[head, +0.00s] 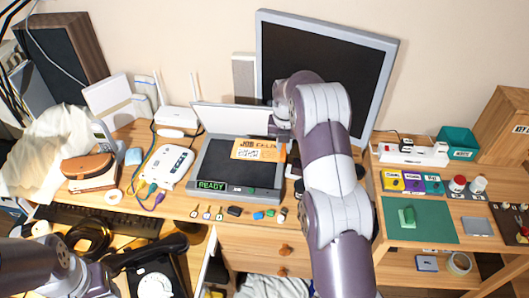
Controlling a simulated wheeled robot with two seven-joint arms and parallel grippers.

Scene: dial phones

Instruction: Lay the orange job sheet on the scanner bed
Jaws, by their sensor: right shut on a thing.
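The orange job sheet (255,151), printed with dark lettering, is over the back right part of the scanner's dark bed (225,165). The scanner's white lid (228,118) stands open behind it. My right gripper (281,137) is shut on the sheet at its upper right edge, partly hidden by my own wrist. The sheet looks roughly flat; I cannot tell whether it touches the bed. A green lit display (210,185) shows on the scanner's front edge.
A monitor (370,70) stands behind my right arm. A white box with cables (168,166) is left of the scanner. Small keys and coloured pieces (233,211) lie along the front. A green mat (435,225) lies at right.

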